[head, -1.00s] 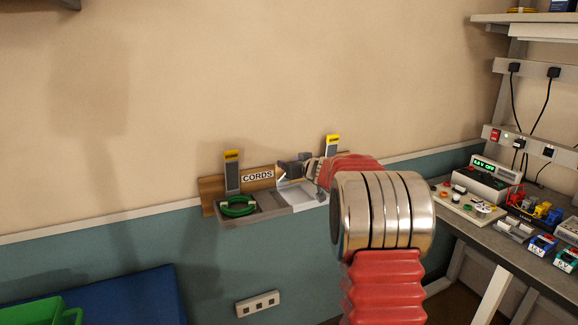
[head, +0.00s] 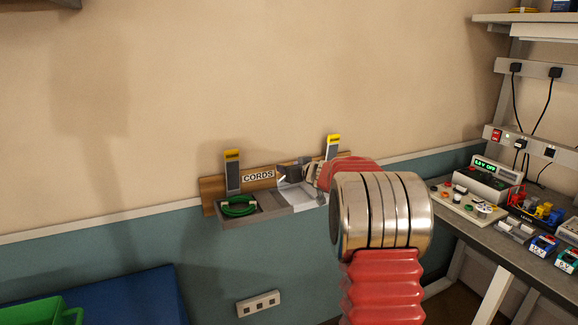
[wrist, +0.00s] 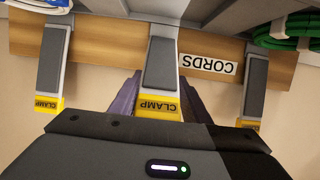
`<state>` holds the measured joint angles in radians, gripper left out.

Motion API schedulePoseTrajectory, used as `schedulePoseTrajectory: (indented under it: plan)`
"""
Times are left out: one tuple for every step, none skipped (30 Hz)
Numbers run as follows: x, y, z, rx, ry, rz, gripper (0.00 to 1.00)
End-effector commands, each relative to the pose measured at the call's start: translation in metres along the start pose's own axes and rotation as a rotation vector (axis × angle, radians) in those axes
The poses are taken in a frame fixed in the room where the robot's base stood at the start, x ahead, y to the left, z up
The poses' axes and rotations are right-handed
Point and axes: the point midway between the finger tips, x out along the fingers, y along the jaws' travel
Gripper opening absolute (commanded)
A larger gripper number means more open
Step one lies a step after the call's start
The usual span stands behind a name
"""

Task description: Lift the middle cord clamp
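The middle cord clamp (wrist: 160,66) is a grey lever with a yellow CLAMP tip, seen upside down in the wrist view. My gripper (wrist: 160,83) is open, with one dark finger on each side of this clamp. The fingers appear partly behind the lever, and I cannot tell whether they touch it. In the head view my gripper (head: 287,172) is at the rack and hides most of the middle clamp. The clamp toward the green cord (head: 232,170) and the far clamp (head: 333,147) stand upright on either side.
The wooden rack board (head: 212,187) carries a CORDS sign (head: 258,176). A coiled green cord (head: 238,206) lies in the grey tray (head: 268,213) below. A workbench (head: 485,236) with instruments stands at the right. The wall above the rack is clear.

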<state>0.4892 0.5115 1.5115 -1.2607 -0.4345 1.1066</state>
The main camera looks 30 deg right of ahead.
Motion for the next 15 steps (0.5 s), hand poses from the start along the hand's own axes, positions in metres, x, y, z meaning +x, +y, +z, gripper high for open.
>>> schedulePoseTrajectory:
  plan:
    - [-0.0009, 0.0004, -0.0033, -0.001, 0.005, 0.001, 0.46]
    - [-0.0012, 0.0007, -0.0039, -0.001, 0.006, 0.001, 0.48]
    - [-0.0015, 0.0012, -0.0047, -0.001, 0.007, 0.002, 0.51]
    - [-0.0018, 0.0016, -0.0052, -0.002, 0.007, 0.002, 0.53]
    - [-0.0019, 0.0018, -0.0056, -0.002, 0.008, 0.003, 0.56]
    - [-0.0022, 0.0021, -0.0061, -0.002, 0.009, 0.003, 0.56]
    - [-0.0023, 0.0023, -0.0064, -0.002, 0.009, 0.003, 0.56]
    - [-0.0025, 0.0025, -0.0068, -0.002, 0.01, 0.004, 0.56]
    - [-0.0026, 0.0028, -0.0071, -0.002, 0.01, 0.004, 0.56]
    - [-0.0027, 0.0029, -0.0073, -0.002, 0.011, 0.004, 0.56]
    - [-0.0028, 0.003, -0.0076, -0.002, 0.011, 0.004, 0.56]
    - [-0.0031, 0.0032, -0.0079, -0.002, 0.011, 0.004, 0.56]
    - [-0.0035, 0.0032, -0.0081, -0.002, 0.012, 0.004, 0.56]
    - [-0.004, 0.0033, -0.0083, -0.002, 0.012, 0.004, 0.56]
    - [-0.0051, 0.0033, -0.0086, -0.002, 0.012, 0.005, 0.56]
